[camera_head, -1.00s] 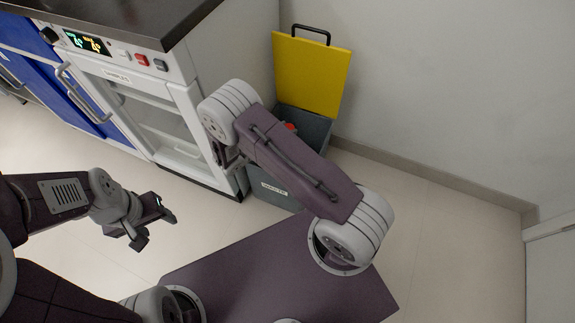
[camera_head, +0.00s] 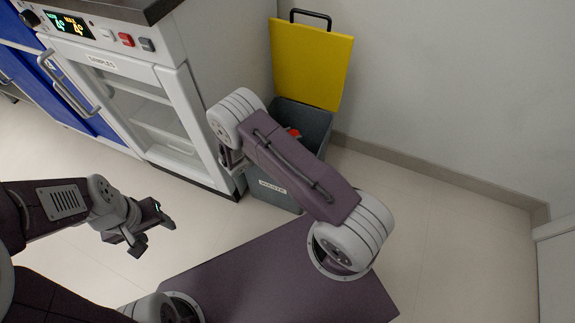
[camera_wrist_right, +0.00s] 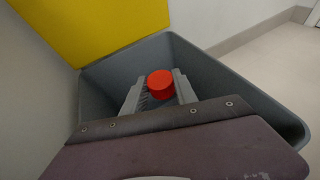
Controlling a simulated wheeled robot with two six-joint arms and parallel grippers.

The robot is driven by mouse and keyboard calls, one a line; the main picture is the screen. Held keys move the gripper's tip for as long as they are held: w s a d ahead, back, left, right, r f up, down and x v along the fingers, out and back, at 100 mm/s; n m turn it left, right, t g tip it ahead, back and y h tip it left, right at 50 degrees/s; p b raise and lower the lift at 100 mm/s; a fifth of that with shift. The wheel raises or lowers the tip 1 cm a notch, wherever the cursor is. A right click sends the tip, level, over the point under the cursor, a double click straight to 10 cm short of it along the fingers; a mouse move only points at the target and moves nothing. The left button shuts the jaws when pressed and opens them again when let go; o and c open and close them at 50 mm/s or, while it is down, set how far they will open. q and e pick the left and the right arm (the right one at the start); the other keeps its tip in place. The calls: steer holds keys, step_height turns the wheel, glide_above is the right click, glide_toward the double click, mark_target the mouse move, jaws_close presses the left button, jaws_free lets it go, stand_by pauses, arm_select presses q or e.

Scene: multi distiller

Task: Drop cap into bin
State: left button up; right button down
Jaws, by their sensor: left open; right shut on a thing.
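The red cap (camera_wrist_right: 160,84) is held between the two grey fingers of my right gripper (camera_wrist_right: 159,90) in the right wrist view. It is over the mouth of the grey bin (camera_wrist_right: 235,85), inside the outline of its rim. In the head view the cap (camera_head: 294,132) shows as a small red patch at the bin (camera_head: 315,127), partly hidden by my right arm, which also hides the right gripper's fingers there. The bin's yellow lid (camera_head: 311,65) stands open at the back. My left gripper (camera_head: 155,233) is open and empty, over the floor at the left.
A white cabinet (camera_head: 165,110) labelled "SAMPLES", with a dark worktop (camera_head: 115,8), stands left of the bin. A wall (camera_head: 440,90) with a baseboard is behind and right. The floor (camera_head: 455,250) at the right is clear.

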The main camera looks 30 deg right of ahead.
steer(key=shift+r, duration=0.1)
steer(key=c, duration=0.9)
jaws_free()
steer(key=p+v, duration=0.5)
steer(key=v, duration=0.4)
